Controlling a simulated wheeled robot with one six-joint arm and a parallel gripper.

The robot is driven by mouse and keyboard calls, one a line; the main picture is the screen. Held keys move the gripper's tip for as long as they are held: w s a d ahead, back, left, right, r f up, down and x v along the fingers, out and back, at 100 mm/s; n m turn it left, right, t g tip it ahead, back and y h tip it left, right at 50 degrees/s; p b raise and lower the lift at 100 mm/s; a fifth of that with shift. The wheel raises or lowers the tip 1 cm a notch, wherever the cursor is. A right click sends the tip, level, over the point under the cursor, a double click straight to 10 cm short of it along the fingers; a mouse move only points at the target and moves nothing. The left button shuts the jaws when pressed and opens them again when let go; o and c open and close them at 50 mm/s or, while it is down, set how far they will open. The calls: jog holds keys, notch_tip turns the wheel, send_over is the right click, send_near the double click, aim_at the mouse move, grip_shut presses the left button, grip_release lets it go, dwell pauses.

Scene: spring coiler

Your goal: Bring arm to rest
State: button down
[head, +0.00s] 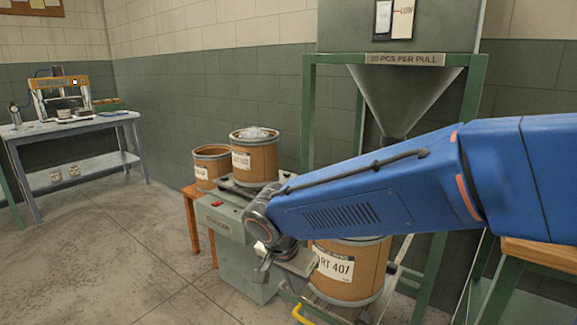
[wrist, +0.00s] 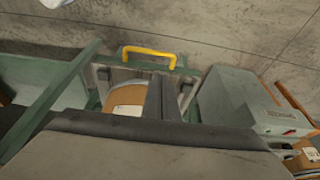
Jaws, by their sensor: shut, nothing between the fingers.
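My blue arm reaches in from the right of the head view and slopes down to the left. My gripper (head: 263,270) is at its end, pointing down, in front of the grey-green machine box (head: 235,232) and left of the labelled drum (head: 345,285). It is shut and empty. In the wrist view the dark fingers of my gripper (wrist: 160,98) are together, partly covering the drum (wrist: 124,96) beyond them. My arm hides part of the hopper stand and the drum's top.
A yellow handle (wrist: 148,53) is on the cart by the drum. A hopper (head: 405,95) hangs in a green frame (head: 308,120). A workbench (head: 75,130) is far left. The floor (head: 110,245) at left is clear.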

jog(key=s+d+r+n+y, duration=0.1)
jog(key=s+d+r, duration=0.1)
jog(key=d, duration=0.6)
jog(key=s+d+r+n, duration=0.2)
jog(key=s+d, duration=0.1)
jog(key=d, duration=0.5)
jog(key=s+d+f+n+t+y, duration=0.1)
jog(key=s+d+n, duration=0.3)
jog(key=s+d, duration=0.7)
jog(key=shift+s+d+f+t, duration=0.15)
jog(key=shift+f+t, duration=0.05)
jog(key=shift+t, duration=0.2)
